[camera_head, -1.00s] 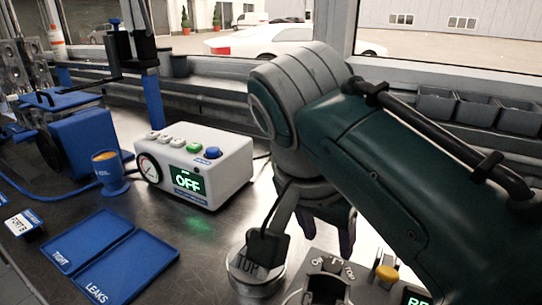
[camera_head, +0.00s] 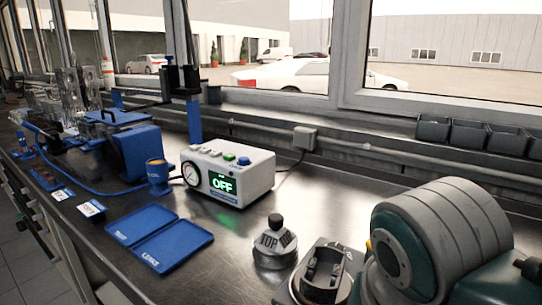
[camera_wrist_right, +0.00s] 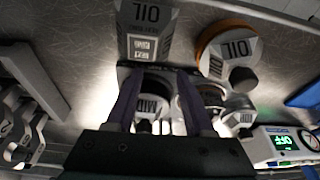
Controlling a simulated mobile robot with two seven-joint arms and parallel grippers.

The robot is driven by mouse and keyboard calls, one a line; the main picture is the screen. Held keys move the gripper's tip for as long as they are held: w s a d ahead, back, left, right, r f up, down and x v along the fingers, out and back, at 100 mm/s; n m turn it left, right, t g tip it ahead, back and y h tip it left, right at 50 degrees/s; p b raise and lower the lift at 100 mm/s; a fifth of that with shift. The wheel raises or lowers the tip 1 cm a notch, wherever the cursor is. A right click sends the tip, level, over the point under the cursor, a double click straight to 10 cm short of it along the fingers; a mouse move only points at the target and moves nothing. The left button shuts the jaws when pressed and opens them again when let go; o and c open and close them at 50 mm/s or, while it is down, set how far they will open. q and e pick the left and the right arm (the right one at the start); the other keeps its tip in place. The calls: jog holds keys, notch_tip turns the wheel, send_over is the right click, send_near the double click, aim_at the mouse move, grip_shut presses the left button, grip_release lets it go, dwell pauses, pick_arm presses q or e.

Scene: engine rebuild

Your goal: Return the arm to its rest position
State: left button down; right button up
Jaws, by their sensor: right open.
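My right arm (camera_head: 440,235) fills the lower right of the head view, with its big ribbed grey joint turned toward me. Its gripper is out of sight there. In the right wrist view my right gripper (camera_wrist_right: 158,98) shows two dark purple fingers spread apart with nothing held between them. A part labelled MID (camera_wrist_right: 152,106) shows beyond and between the fingers; I cannot tell how far away it is. My left arm and gripper do not show.
A metal part labelled TOP (camera_head: 275,245) and a grey fixture (camera_head: 325,272) stand left of my arm. The white gauge box (camera_head: 228,177) reads OFF. An open blue tray (camera_head: 160,238) lies left. Grey bins (camera_head: 470,135) line the window side.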

jog(key=s+d+r+n+y+p, duration=0.1)
jog(key=s+d+r+n, duration=0.2)
jog(key=s, duration=0.6)
jog(key=s+d+r+n+y, duration=0.1)
jog(key=s+d+n, duration=0.35)
jog(key=s, duration=0.35)
notch_tip(320, 180, up, 38)
jog(key=a+p, duration=0.1)
jog(key=p, duration=3.7)
jog(key=shift+w+f+t, duration=0.25)
jog(key=shift+t, duration=0.15)
